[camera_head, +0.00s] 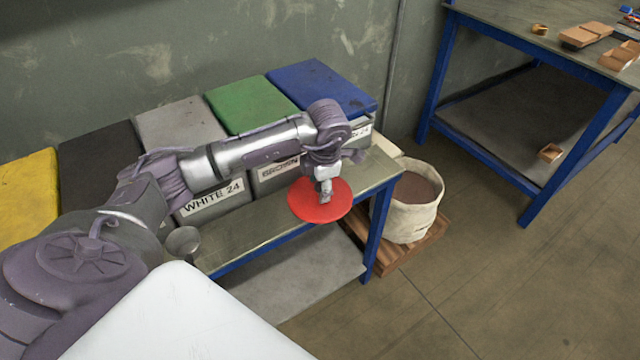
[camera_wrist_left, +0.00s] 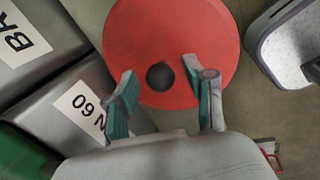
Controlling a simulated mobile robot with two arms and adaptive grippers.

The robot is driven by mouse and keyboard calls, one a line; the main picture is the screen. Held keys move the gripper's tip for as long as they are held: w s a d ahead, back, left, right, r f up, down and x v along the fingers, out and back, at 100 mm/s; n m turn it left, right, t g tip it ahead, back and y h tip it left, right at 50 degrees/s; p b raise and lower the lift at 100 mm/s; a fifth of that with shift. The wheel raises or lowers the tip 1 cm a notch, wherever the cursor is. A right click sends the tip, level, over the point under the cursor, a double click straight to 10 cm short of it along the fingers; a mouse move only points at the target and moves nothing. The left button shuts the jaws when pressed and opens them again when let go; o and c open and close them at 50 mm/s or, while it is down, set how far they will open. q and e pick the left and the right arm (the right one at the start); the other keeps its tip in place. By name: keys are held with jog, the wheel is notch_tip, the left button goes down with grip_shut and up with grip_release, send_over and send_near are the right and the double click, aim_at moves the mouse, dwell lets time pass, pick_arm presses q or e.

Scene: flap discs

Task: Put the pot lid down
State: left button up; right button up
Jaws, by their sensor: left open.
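The pot lid is a flat red disc (camera_head: 308,208) in the head view, at the front edge of the grey-topped bench (camera_head: 262,226). In the left wrist view the red lid (camera_wrist_left: 195,35) has a round black knob (camera_wrist_left: 160,76) at its middle. My left gripper (camera_head: 325,190) is over the lid, pointing down. Its two teal-padded fingers (camera_wrist_left: 162,102) are apart, one to each side of the knob in that picture. I cannot tell whether the lid rests fully on the bench or overhangs its edge. My right gripper is not in view.
Boxes with yellow, black, grey, green (camera_head: 250,103) and blue (camera_head: 320,86) lids stand in a row along the bench back. A cream sack (camera_head: 408,222) stands on a wooden pallet (camera_head: 398,258) to the right. A blue-legged table (camera_head: 500,25) holds small brown boxes. Open floor lies in front.

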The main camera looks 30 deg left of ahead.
pick_arm(q)
notch_tip(320, 180, up, 12)
jog(key=s+d, duration=0.1)
jog(key=d, duration=0.1)
jog(key=shift+s, duration=0.15)
jog(key=shift+f, duration=0.1)
dwell(0.4)
